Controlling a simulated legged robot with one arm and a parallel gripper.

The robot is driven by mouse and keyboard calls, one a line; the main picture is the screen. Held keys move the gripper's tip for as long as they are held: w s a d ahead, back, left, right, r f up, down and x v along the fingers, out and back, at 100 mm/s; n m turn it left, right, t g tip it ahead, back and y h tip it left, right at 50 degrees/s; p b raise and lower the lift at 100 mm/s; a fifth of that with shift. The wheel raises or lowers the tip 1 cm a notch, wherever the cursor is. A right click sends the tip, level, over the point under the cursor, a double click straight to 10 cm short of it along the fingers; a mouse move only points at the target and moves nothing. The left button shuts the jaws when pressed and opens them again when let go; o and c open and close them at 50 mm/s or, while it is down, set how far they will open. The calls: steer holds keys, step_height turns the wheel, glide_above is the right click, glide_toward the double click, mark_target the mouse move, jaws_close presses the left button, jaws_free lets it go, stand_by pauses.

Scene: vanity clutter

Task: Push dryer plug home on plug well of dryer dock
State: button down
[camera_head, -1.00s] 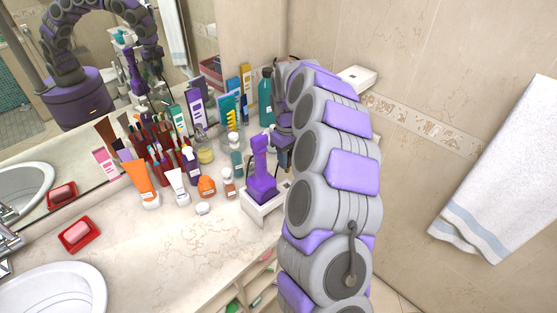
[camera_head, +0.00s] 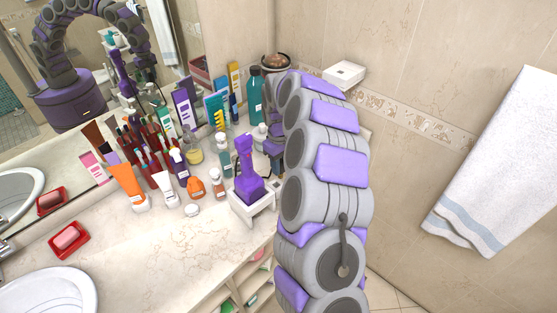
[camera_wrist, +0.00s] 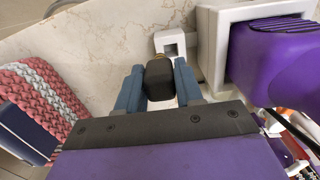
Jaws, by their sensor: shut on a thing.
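My gripper (camera_wrist: 160,72) is shut on the black dryer plug (camera_wrist: 159,82), a blue finger on each side. The plug's tip points up the picture toward the plug well (camera_wrist: 170,36), a small white square socket on the side of the white dryer dock (camera_wrist: 212,52). The tip is close to the well's near edge; I cannot tell whether they touch. The purple dryer (camera_wrist: 262,55) sits in the dock. In the head view, the dryer (camera_head: 247,172) stands upright in the dock (camera_head: 252,212) on the counter, and my arm hides most of my gripper.
Bottles and tubes, including a teal bottle (camera_head: 255,95) and an orange tube (camera_head: 127,182), crowd the counter left of and behind the dock. A pink woven item (camera_wrist: 45,92) lies left in the wrist view.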

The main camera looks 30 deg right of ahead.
steer(key=shift+a+f, duration=0.15)
steer(key=shift+f, duration=0.35)
steer(key=a, duration=0.2)
steer(key=shift+a+f, duration=0.3)
steer(key=shift+a, duration=0.05)
steer(key=shift+d+f, duration=0.15)
steer(key=shift+d, duration=1.1)
steer(key=shift+a, duration=1.55)
steer(key=shift+d, duration=1.05)
steer(key=shift+a, duration=0.1)
